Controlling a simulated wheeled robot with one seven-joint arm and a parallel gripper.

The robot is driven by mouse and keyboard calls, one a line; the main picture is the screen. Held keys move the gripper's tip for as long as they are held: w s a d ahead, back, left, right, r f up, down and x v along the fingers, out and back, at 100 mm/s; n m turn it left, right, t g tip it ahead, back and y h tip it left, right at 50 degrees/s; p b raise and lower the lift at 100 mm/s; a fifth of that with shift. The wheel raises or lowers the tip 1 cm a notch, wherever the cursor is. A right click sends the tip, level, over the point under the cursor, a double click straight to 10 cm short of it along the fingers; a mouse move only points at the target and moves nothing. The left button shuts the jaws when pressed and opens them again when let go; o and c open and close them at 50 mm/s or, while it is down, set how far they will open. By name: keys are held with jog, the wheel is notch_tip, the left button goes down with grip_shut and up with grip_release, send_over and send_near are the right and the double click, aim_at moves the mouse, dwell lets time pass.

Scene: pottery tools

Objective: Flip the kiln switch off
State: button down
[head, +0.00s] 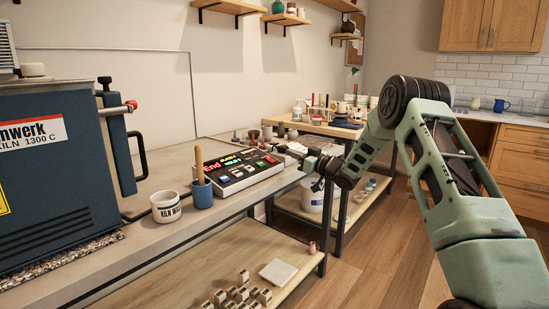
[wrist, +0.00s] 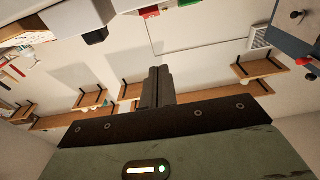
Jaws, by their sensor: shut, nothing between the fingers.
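The blue kiln (head: 60,165) stands on the bench at the left of the head view, with a red-capped fitting (head: 131,105) and a black handle on its side. A control box (head: 232,182) with lit, coloured buttons and a display lies on the bench to the right of the kiln. I cannot tell which part is the kiln switch. My gripper (head: 306,163) is just right of the control box, apart from it as far as I can see. In the wrist view my gripper's fingers (wrist: 158,72) are together and empty. Part of the kiln (wrist: 295,28) shows there at the upper right.
A white cup (head: 165,208) and a blue cup (head: 202,195) holding a wooden-handled tool stand in front of the control box. Small items crowd the bench behind it. A second table (head: 315,127) stands beyond. Small blocks (head: 240,290) lie on the lower shelf.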

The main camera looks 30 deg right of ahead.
send_over(275, 164)
jog(key=s, duration=0.1)
jog(key=shift+d+r, duration=0.25)
jog(key=shift+r, duration=0.15)
jog(key=shift+w+a+f, duration=0.1)
jog(key=shift+w+f, duration=0.1)
jog(key=shift+f, duration=0.4)
jog(key=shift+w+f, duration=0.2)
jog(key=shift+f, duration=0.4)
jog(key=shift+w+a+f, duration=0.15)
jog(key=shift+w+f, duration=0.1)
jog(key=shift+f, duration=0.4)
